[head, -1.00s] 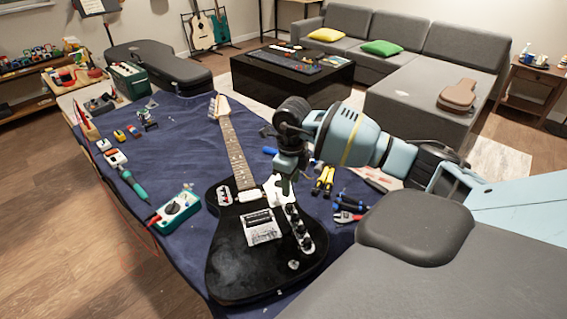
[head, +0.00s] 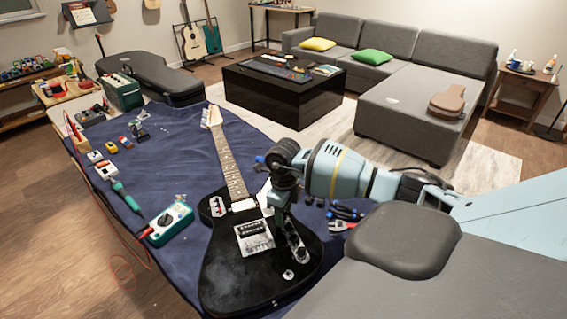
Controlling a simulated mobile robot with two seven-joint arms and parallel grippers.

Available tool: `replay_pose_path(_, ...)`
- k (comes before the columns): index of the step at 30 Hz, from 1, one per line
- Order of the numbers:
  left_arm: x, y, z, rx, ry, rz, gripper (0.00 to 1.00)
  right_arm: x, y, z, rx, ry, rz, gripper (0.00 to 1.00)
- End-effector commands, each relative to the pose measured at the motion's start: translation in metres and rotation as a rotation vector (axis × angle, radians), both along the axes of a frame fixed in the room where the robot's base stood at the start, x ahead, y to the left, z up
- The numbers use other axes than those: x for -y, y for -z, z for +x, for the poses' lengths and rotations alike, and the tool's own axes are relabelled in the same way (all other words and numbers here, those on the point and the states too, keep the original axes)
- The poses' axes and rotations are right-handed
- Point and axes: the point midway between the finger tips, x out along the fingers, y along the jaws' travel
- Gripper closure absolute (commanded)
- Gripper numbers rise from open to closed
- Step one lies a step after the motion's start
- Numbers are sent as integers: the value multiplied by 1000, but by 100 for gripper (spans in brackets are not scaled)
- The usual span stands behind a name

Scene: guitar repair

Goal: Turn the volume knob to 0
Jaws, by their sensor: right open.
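A black electric guitar (head: 228,268) lies face up on the blue cloth, its neck pointing to the back. My right gripper (head: 283,222) points down over the upper end of this plate. It is open, and its fingers hide part of the plate and the knobs there. I cannot tell whether the fingers touch a knob, or read the volume knob's setting. My left gripper is out of view.
A green multimeter (head: 170,222) with a red lead lies left of the guitar. Pliers and other tools (head: 345,216) lie to the right, partly behind my arm.

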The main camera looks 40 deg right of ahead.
Motion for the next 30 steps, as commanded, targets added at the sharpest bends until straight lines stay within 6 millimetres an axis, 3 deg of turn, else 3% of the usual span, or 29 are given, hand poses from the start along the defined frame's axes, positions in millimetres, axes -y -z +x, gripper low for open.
replay_pose_path(2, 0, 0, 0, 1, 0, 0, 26, 0, 0, 0, 0, 0, 0, 57)
replay_pose_path(12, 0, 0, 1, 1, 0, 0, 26, 0, 0, 0, 0, 0, 0, 100)
replay_pose_path(23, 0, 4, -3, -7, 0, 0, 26, 0, 0, 0, -1, -59, 0, 100)
replay_pose_path(30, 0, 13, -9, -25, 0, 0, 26, 1, 1, 0, -2, -217, -2, 100)
